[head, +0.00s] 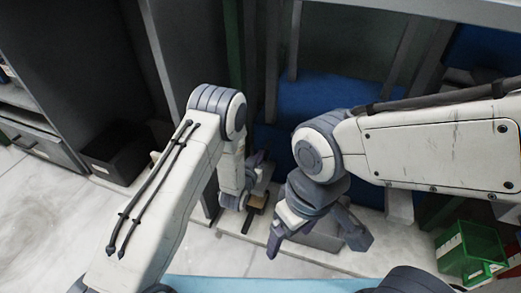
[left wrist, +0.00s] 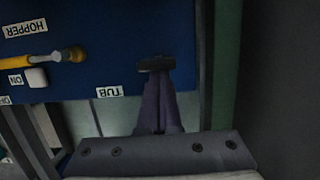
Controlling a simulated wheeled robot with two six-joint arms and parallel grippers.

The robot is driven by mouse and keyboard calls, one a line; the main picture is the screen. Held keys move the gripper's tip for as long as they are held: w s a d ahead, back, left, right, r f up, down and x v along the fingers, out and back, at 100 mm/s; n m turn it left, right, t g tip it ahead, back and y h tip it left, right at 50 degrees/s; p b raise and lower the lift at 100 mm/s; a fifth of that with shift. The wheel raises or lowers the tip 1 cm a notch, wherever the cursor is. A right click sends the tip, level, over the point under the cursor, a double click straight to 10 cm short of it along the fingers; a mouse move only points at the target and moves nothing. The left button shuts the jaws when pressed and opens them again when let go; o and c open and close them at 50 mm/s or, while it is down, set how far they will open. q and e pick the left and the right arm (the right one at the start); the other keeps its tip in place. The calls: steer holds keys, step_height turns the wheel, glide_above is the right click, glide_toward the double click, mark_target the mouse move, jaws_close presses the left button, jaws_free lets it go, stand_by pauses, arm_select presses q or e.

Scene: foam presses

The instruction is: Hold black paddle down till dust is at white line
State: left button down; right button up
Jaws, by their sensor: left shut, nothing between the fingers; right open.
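The black paddle (left wrist: 155,64) sticks out near the lower edge of a blue panel (left wrist: 110,25) in the left wrist view, beside the TUB label (left wrist: 109,91). My left gripper (left wrist: 157,78) is shut with nothing between its fingers. Its tips are right at the paddle and overlap it in the picture; I cannot tell whether they press on it. In the head view my left gripper (head: 260,160) is partly hidden behind my arms. My right gripper (head: 318,238) is open and empty, low in front of the blue machine (head: 330,115). I see neither dust nor a white line.
A yellow lever (left wrist: 45,59) with a brown knob and a white block (left wrist: 36,78) sit left of the paddle, near HOPPER and ON labels. A black bin (head: 115,155) stands at left. A green crate (head: 470,250) is at lower right. Pale floor is open at lower left.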

arm_select(q)
steer(key=shift+s+f, duration=0.1)
steer(key=s+a+r+p, duration=0.3)
steer(key=s+r+p, duration=0.3)
steer(key=s, duration=0.3)
steer(key=shift+r+p, duration=0.3)
steer(key=shift+p, duration=0.6)
